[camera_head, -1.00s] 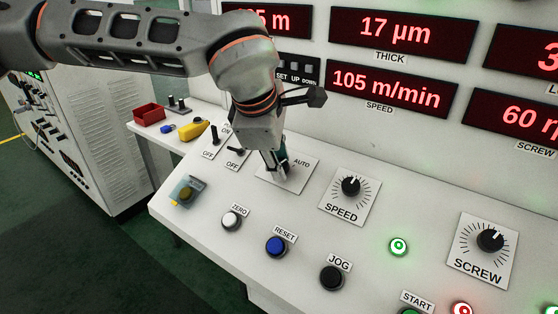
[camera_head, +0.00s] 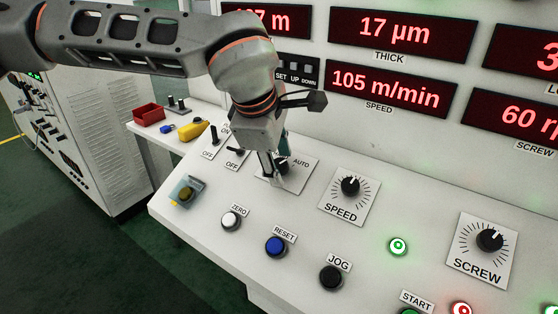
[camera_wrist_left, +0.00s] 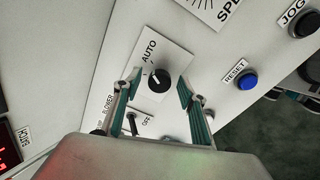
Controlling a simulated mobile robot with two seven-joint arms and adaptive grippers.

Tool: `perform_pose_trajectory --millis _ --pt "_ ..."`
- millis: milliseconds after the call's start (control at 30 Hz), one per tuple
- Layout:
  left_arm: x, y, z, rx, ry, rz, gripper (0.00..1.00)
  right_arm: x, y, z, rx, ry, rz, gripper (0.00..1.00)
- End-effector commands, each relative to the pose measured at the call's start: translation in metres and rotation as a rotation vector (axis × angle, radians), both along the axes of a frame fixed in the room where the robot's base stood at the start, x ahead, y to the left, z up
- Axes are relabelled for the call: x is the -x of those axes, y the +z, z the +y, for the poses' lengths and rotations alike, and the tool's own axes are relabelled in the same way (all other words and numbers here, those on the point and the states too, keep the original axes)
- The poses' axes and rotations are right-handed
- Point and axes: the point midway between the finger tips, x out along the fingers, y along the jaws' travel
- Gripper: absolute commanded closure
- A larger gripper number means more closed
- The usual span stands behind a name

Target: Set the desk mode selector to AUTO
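The mode selector is a black knob (camera_head: 283,167) on a white plate marked AUTO (camera_head: 301,163). In the left wrist view the knob (camera_wrist_left: 159,80) sits beyond and between the fingertips, with AUTO (camera_wrist_left: 149,50) printed on its upper left side. A small pale mark shows on the knob, but I cannot tell its exact setting. My left gripper (camera_head: 275,172) is over the plate, pointing down. In the left wrist view my left gripper (camera_wrist_left: 160,88) has its fingers spread with gaps to the knob, holding nothing. My right gripper is not in view.
The SPEED knob (camera_head: 350,186) is right of the selector plate. RESET (camera_head: 276,246), ZERO (camera_head: 231,220) and JOG (camera_head: 331,276) buttons lie in front. Two toggle switches stand to the left, near a yellow object (camera_head: 193,130). Red displays (camera_head: 389,90) rise behind.

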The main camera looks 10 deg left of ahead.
Motion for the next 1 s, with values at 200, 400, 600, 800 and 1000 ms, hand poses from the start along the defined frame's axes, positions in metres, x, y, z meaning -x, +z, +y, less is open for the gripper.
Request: perform_pose_trajectory --millis 200,400,600,800,1000 --pt "0.001 0.002 0.000 0.000 0.001 0.000 0.59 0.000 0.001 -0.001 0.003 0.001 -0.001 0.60" --pt "0.011 0.026 0.003 0.002 0.002 -0.003 0.59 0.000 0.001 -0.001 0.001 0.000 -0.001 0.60" --pt "0.028 0.063 0.007 0.001 0.001 -0.005 0.59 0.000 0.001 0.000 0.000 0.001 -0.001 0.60" --pt "0.043 0.093 0.011 0.001 0.001 -0.002 0.59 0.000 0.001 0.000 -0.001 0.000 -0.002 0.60" --pt "0.050 0.107 0.013 0.000 0.001 0.000 0.59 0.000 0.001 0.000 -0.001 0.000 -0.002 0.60"
